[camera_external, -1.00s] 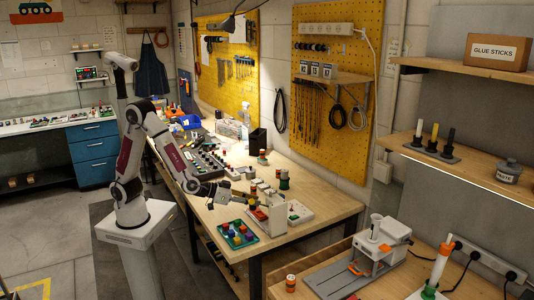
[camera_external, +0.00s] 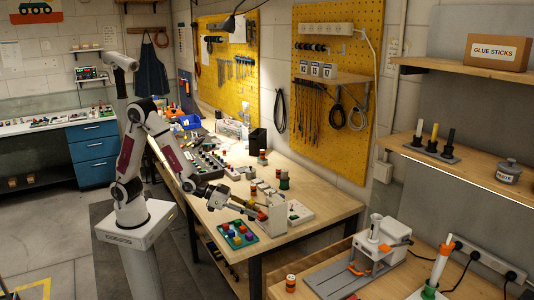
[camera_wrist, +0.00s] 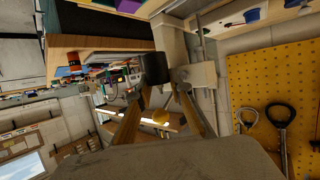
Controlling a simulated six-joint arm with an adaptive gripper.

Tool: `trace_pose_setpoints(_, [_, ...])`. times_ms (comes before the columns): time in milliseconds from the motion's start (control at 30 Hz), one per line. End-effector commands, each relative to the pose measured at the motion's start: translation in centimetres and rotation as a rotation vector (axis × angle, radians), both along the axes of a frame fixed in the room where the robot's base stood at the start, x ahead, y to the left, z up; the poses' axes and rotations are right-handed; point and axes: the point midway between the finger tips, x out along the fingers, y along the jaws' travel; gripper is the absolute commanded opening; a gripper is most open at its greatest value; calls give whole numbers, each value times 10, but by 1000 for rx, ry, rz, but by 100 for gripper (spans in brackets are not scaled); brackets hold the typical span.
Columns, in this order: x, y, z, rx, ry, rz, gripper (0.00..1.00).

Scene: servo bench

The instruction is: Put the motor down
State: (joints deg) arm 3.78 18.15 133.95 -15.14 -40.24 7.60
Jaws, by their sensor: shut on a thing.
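My gripper (camera_external: 246,207) is low over the front part of the wooden bench (camera_external: 320,203), just left of an upright pale block (camera_external: 277,219). In the wrist view, the two tan fingers of my gripper (camera_wrist: 160,90) are shut on a dark, rounded piece, which looks like the motor (camera_wrist: 155,66). A pale grey part (camera_wrist: 196,76) stands close to its right. Whether the motor touches that part or the bench cannot be told. In the outside view the motor is too small to make out clearly.
A green tray (camera_external: 237,234) with several coloured pieces lies just in front of my gripper. A white box (camera_external: 298,212) is right of the pale block. An orange-and-green spool (camera_external: 284,180) and several small parts stand behind. The bench's right end is clear.

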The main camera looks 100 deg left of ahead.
Motion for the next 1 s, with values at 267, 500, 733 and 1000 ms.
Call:
trace_pose_setpoints(267, [0,-3,-2,-1,0,-74,0])
trace_pose_setpoints(500, [0,-5,-3,0,-1,-112,0])
trace_pose_setpoints(733, [0,-6,-3,0,-1,-118,0])
trace_pose_setpoints(1000, [0,-6,-3,0,-1,-118,0])
